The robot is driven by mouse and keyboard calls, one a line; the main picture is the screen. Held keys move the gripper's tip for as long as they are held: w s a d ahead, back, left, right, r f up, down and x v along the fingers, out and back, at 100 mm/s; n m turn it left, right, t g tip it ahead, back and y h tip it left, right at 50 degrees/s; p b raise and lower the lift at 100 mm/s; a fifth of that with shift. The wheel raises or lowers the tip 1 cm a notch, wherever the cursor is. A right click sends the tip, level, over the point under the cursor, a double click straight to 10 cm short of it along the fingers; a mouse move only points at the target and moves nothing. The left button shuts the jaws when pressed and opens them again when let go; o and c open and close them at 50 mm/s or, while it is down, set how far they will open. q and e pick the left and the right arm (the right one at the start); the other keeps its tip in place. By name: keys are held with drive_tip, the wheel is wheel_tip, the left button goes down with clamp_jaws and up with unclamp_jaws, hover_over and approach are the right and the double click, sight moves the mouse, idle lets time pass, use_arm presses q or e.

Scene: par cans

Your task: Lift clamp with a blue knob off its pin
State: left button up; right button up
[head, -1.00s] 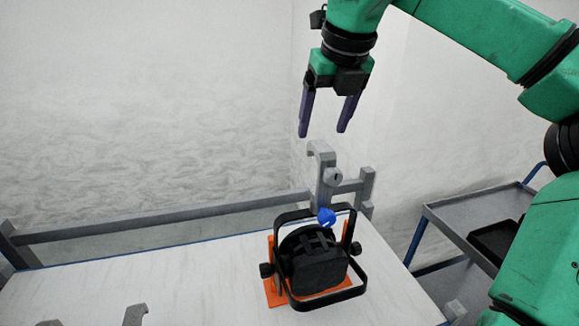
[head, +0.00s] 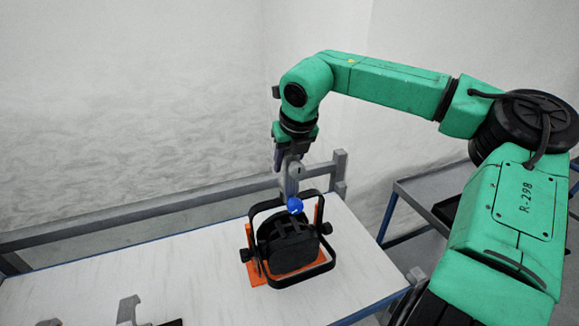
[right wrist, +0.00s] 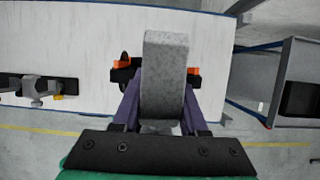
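The grey hook-shaped clamp (head: 290,183) stands upright above the black par can (head: 290,246), with its blue knob (head: 295,205) facing me. My right gripper (head: 289,160) has come down over the clamp's upper part, pointing downward. In the right wrist view the clamp (right wrist: 165,80) rises between the two purple fingers of my right gripper (right wrist: 163,100), which look apart, one on each side. Contact with the clamp cannot be made out. The blue knob and the pin are hidden there. My left gripper is not in view.
The par can's black yoke and orange base plate (head: 256,276) rest on the white table (head: 190,270). A grey rail (head: 150,213) runs along the back. Another grey clamp (head: 128,309) is at the front left. A grey cart (head: 420,190) stands to the right.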

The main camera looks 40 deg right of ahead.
drive_tip(key=shift+w+a, duration=0.1)
drive_tip(key=shift+a, duration=0.05)
clamp_jaws()
drive_tip(key=shift+r, duration=0.55)
drive_tip(key=r+b, duration=0.1)
drive_tip(key=r, duration=0.2)
drive_tip(key=r+b, duration=0.1)
drive_tip(key=r, duration=0.2)
drive_tip(key=r+b, duration=0.1)
drive_tip(key=r, duration=0.2)
drive_tip(key=shift+w+d+r, duration=0.1)
drive_tip(key=shift+d+r, duration=0.05)
drive_tip(key=shift+d, duration=0.1)
wheel_tip(320, 180, up, 10)
drive_tip(key=shift+a+f+p, duration=0.15)
drive_tip(key=shift+f+p, duration=0.05)
drive_tip(key=shift+p, duration=0.1)
